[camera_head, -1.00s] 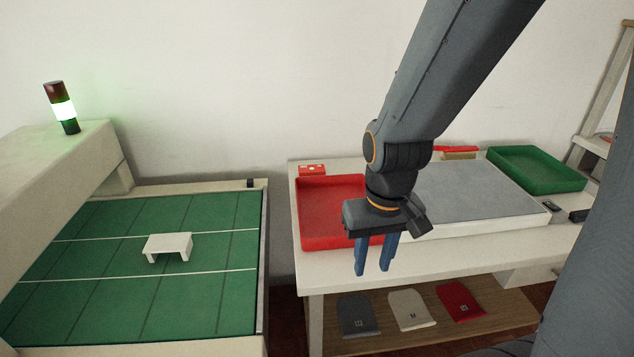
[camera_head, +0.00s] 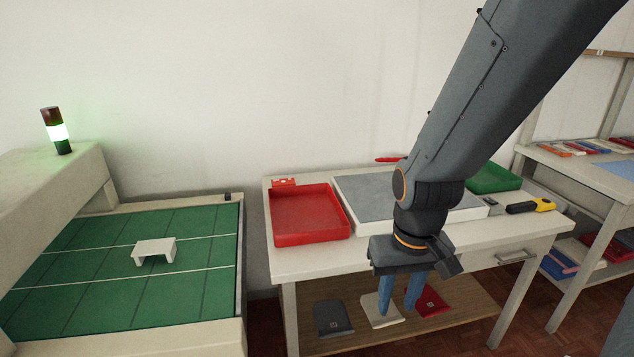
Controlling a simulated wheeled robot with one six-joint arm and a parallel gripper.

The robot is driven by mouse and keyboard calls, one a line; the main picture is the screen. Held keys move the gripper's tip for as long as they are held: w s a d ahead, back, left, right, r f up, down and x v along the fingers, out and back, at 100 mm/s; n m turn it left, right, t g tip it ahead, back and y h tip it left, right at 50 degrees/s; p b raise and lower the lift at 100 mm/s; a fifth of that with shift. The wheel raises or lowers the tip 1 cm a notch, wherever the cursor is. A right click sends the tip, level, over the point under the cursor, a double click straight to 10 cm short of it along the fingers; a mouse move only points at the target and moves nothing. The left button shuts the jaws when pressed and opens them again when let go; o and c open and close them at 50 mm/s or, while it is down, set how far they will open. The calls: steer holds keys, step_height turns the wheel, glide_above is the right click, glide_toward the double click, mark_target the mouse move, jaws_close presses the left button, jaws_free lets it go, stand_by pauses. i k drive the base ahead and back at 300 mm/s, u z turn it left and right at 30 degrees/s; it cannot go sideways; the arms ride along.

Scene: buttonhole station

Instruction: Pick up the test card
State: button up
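My gripper (camera_head: 396,306) hangs in front of the white table's front edge, pointing down, with its two blue fingers apart and nothing between them. I cannot pick out a thing that is surely the test card. Flat rounded pieces with small marks lie on the wooden shelf below the table: a dark grey one (camera_head: 332,317), a white one (camera_head: 378,318) partly behind my fingers, and a red one (camera_head: 432,301). My arm and gripper hide part of the tabletop.
The white table (camera_head: 300,264) bears a red tray (camera_head: 306,216), a grey pad (camera_head: 366,189), a green tray (camera_head: 494,178) and a yellow-and-black tool (camera_head: 545,204). A green-topped station (camera_head: 80,272) with a white bridge-shaped piece (camera_head: 154,250) stands left. A shelf rack (camera_head: 590,185) stands right.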

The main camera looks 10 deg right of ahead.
mark_target(288, 181)
steer(key=z, duration=0.5)
steer(key=i, duration=0.8)
steer(key=u, duration=1.1)
steer(key=i, duration=0.5)
